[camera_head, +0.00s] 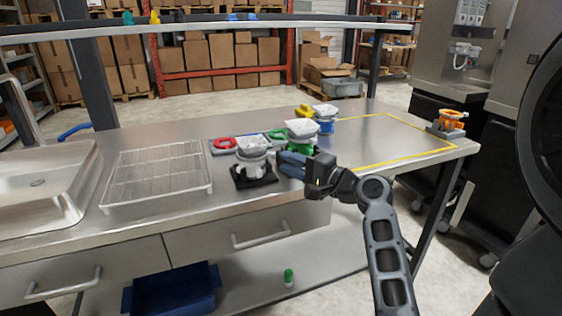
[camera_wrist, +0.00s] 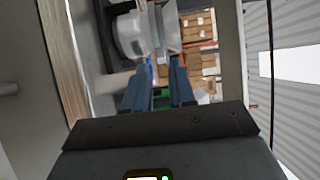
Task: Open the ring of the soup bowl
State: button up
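A white container (camera_head: 254,164) with a pale, crumpled-looking top stands upright on a black base near the table's front edge. Behind it to the right stand a green container (camera_head: 301,143) and a blue container (camera_head: 325,124) with similar tops. I cannot tell which is the soup bowl. My gripper (camera_head: 284,160) has blue fingers and is just right of the white container, in front of the green one. In the wrist view its fingers (camera_wrist: 158,72) are apart, with the white container (camera_wrist: 131,36) beside them and a green part beyond. Contact is unclear.
A red ring (camera_head: 225,143) lies on a grey plate behind the white container; a green ring (camera_head: 276,134) and a yellow piece (camera_head: 304,111) are farther right. A wire rack (camera_head: 158,175) and sink (camera_head: 45,190) are left. An orange device (camera_head: 452,119) stands at the right edge.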

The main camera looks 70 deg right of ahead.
jog(key=v, duration=0.3)
jog(key=shift+s+a, duration=0.15)
jog(key=shift+s, duration=0.25)
jog(key=a+f+n+g, duration=0.2)
jog(key=a+f+n, duration=0.1)
jog(key=a+f, duration=0.55)
jog(key=a+f+n+g, duration=0.25)
jog(key=a+f, duration=0.25)
jog(key=a, duration=0.7)
jog(key=s+a+r+n+t+y, duration=0.1)
jog(key=s+a+r+n+y, duration=0.2)
jog(key=s+a+n, duration=0.4)
jog(key=s+a+r+n+t+y, duration=0.1)
jog(key=s+a+r+n+y, duration=0.2)
jog(key=s+a+n, duration=0.4)
jog(key=shift+s+a+r+n, duration=0.3)
jog(key=shift+a+n, duration=0.85)
jog(key=shift+n, duration=0.1)
